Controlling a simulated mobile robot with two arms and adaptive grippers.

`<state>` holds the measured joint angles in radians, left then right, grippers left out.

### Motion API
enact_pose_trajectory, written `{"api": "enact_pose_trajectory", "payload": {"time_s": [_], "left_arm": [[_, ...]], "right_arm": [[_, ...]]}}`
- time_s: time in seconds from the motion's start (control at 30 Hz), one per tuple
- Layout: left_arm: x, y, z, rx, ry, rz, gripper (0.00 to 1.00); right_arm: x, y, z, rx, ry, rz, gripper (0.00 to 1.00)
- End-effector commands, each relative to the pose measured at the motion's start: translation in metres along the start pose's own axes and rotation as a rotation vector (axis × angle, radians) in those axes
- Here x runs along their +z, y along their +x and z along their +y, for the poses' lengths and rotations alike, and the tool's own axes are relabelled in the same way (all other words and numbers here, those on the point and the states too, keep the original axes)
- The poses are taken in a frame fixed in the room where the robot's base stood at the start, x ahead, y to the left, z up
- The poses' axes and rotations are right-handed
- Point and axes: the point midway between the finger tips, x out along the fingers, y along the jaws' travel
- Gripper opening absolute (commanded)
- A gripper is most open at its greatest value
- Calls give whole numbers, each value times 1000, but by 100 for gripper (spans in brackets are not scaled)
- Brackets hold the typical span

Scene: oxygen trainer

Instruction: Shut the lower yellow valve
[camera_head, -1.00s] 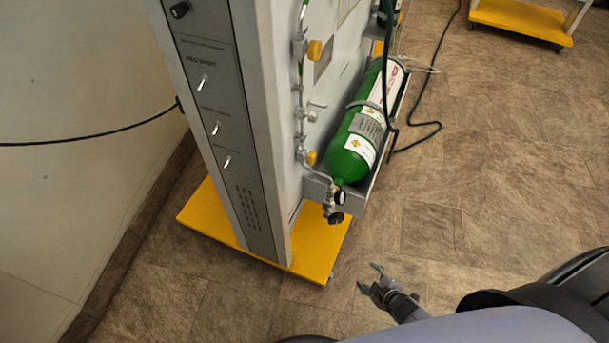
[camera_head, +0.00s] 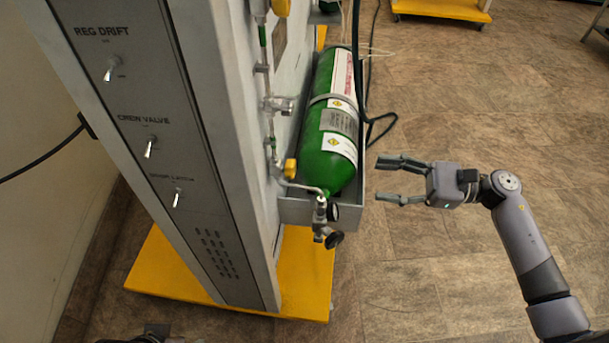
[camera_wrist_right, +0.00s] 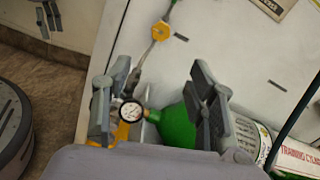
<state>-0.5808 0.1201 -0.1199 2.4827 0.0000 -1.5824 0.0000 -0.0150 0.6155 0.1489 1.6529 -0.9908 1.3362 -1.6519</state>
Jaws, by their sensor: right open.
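The lower yellow valve (camera_head: 290,169) is a small knob on the pipe at the panel's side, left of the green cylinder (camera_head: 328,158). In the right wrist view a yellow valve (camera_wrist_right: 161,30) on the pipe, apparently the same one, shows beyond the fingers. My right gripper (camera_head: 378,179) is open and empty, right of the cylinder and apart from the valve, its fingers pointing left. Its two fingers frame the wrist view (camera_wrist_right: 155,85). A grey part, apparently my left gripper (camera_wrist_right: 45,15), shows at that view's top left; its jaws are unclear.
An upper yellow valve (camera_head: 281,8) is at the top edge. A pressure gauge (camera_wrist_right: 130,111) and black knobs sit at the cylinder's neck. The cylinder lies in a grey tray (camera_head: 300,211). A dark hose (camera_head: 382,130) hangs beside it. The yellow base (camera_head: 306,275) juts out below.

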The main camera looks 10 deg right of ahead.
Motion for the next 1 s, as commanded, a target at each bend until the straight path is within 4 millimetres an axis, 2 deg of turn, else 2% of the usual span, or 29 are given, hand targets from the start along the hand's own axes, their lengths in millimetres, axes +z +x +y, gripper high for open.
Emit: {"api": "enact_pose_trajectory", "payload": {"time_s": [0.7, 0.83, 1.0], "left_arm": [[-3, -9, 0, 0, 0, 0, 52], [-3, -9, 0, 0, 0, 1, 52], [-3, -9, 0, 0, 0, 1, 52]], "right_arm": [[3, 143, -1, -2, 4, -7, 52], [2, 158, -1, -4, 6, -6, 52], [1, 167, -1, -3, 6, -3, 52]]}}
